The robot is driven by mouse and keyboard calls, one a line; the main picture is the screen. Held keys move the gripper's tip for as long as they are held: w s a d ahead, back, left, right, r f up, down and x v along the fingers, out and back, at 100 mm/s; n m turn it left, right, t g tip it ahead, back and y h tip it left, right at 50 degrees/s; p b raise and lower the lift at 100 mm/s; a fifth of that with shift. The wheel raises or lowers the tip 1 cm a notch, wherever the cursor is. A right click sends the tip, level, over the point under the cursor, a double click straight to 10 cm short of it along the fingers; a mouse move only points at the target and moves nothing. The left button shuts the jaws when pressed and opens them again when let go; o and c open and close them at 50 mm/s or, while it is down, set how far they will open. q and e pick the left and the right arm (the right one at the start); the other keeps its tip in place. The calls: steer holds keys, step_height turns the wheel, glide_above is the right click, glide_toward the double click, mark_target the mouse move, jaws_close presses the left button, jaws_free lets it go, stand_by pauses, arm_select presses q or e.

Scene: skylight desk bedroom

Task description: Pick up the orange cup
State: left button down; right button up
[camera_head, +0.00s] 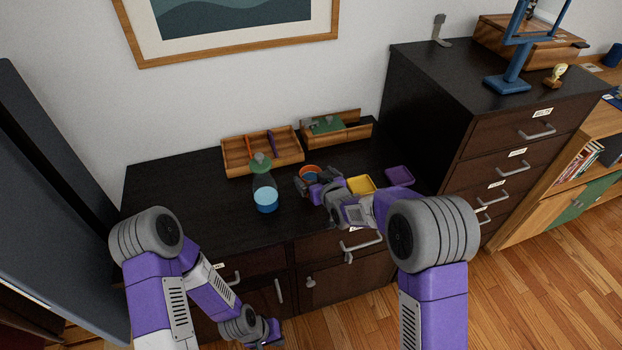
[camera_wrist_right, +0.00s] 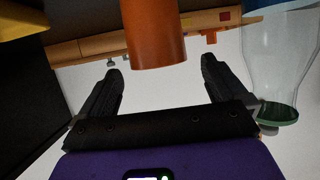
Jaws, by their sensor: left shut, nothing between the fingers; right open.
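The orange cup (camera_head: 309,172) stands on the dark cabinet top, partly hidden behind my right gripper (camera_head: 309,185). My right gripper is open, low over the cabinet top at the near side of the cup. In the right wrist view the cup (camera_wrist_right: 155,35) shows large, between and just beyond the two fingertips, with a gap on each side and no visible contact. My left gripper (camera_head: 267,335) is shut and empty, low in front of the cabinet, far from the cup.
A clear bottle (camera_head: 265,198) with blue liquid and a green cap stands left of the cup; it also shows in the right wrist view (camera_wrist_right: 282,55). A wooden divided tray (camera_head: 235,158) and wooden box (camera_head: 355,133) stand behind. Yellow (camera_head: 361,184) and purple (camera_head: 399,175) trays lie right.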

mark_target(307, 170)
steer(key=shift+w+a+f, duration=0.25)
steer(key=shift+w+f, duration=0.05)
steer(key=shift+w, duration=0.05)
steer(key=shift+b+x, duration=0.6)
steer(key=shift+x, duration=1.85)
steer(key=shift+d, duration=0.15)
steer(key=shift+w, duration=0.1)
steer(key=c, duration=1.3)
